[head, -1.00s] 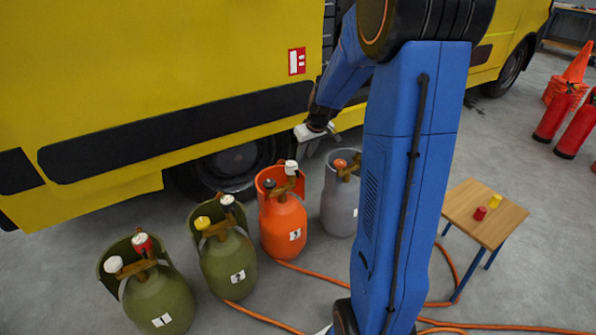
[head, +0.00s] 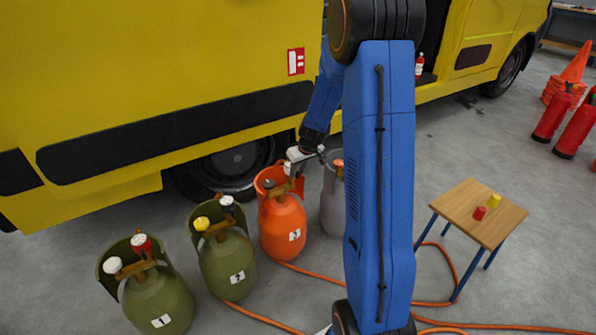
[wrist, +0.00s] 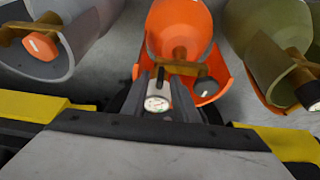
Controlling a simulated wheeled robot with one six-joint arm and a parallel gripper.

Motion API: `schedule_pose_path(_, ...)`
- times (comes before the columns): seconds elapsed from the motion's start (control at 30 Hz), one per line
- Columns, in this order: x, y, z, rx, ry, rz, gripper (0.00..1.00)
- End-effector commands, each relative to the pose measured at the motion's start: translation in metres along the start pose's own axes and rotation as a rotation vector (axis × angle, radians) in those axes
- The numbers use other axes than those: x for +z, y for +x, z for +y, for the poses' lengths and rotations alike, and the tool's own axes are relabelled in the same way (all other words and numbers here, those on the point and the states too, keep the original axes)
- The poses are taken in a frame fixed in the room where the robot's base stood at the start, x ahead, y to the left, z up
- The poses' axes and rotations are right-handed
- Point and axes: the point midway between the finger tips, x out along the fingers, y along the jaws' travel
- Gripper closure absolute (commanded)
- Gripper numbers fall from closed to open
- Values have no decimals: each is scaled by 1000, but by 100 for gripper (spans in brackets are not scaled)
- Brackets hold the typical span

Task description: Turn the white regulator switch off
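The orange cylinder marked 3 (head: 283,228) stands by the yellow vehicle. Its white round knob (wrist: 157,104), with a small marked face, shows in the wrist view between the dark fingers of my gripper (wrist: 162,92). The fingers look open, one on each side of the knob; whether they touch it I cannot tell. A dark knob (wrist: 205,91) sits beside it on the same brass valve (wrist: 180,69). In the head view my gripper (head: 295,160) is over the top of cylinder 3 and partly hides the white knob.
Olive cylinders 1 (head: 160,303) and 2 (head: 228,262) stand to the left; cylinder 1 also has a white knob (head: 112,265). A grey cylinder (head: 332,210) with an orange knob stands close on the right. An orange hose (head: 305,272) lies on the floor. A small table (head: 470,205) stands farther right.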

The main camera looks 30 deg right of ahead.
Motion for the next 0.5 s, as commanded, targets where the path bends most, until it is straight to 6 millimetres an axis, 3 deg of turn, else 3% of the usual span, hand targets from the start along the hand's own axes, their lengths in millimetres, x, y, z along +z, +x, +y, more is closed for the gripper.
schedule_pose_path(0.2,0,0,0,0,0,0,76)
schedule_pose_path(0.3,0,0,0,0,0,0,100)
schedule_pose_path(0.5,0,0,0,-1,0,0,100)
